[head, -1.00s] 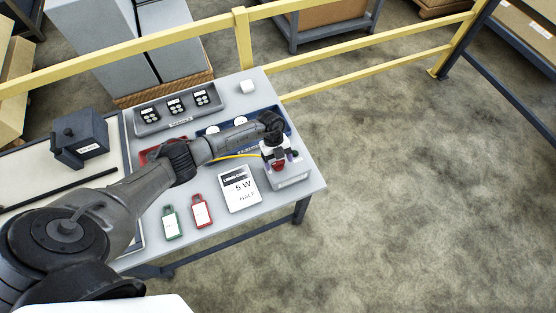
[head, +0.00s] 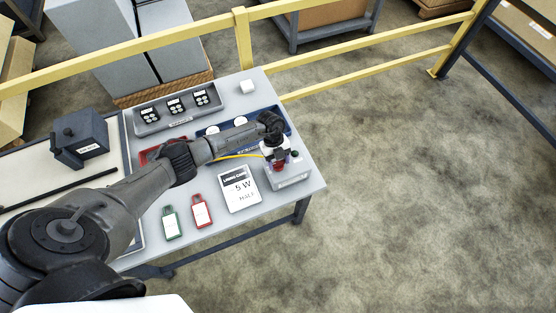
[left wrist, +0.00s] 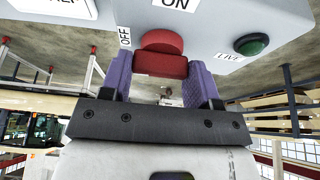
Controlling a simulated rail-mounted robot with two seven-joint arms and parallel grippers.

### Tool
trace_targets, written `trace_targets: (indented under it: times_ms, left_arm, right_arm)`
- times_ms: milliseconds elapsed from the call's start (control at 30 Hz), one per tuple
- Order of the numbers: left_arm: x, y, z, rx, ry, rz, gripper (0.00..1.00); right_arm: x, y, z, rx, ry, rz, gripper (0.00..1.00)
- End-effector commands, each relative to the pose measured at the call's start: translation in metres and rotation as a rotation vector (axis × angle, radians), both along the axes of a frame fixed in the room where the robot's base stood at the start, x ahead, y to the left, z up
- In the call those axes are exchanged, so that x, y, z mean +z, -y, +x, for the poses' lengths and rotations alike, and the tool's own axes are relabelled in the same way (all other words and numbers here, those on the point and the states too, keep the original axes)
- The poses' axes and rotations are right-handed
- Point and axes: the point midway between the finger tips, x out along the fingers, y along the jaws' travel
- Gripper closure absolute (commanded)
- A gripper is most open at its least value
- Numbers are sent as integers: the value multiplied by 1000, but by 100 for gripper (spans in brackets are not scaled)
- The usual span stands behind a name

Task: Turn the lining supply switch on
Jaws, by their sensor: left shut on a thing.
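The lining supply switch is a grey box (head: 290,178) at the table's right front corner, with a red rotary knob (left wrist: 162,55). In the left wrist view, an ON label (left wrist: 176,4) sits above the knob and an OFF label (left wrist: 125,37) to its left. A dark green lamp or button (left wrist: 251,44) beside a LIVE label is at the right. My left gripper (head: 278,163) is at the box, its purple fingers on either side of the red knob and shut on it. The fingers also show in the left wrist view (left wrist: 162,78). My right gripper is not in view.
A white card (head: 239,190), a red tag (head: 201,211) and a green tag (head: 171,223) lie left of the box. A blue tray (head: 212,131) and a grey tray with black units (head: 178,113) lie behind. A yellow rail (head: 350,52) runs behind the table.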

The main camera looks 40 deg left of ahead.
Motion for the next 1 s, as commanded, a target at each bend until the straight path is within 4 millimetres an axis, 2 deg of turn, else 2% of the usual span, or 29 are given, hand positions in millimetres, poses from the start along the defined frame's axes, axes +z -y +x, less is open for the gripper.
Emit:
trace_targets:
  times_ms: [267, 1000]
  left_arm:
    - [-1, -1, 1, -110, 0, 3, 68]
    - [-2, 2, 3, -797, 1, 2, 68]
  right_arm:
    - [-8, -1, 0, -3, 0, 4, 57]
    - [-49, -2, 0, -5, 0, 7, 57]
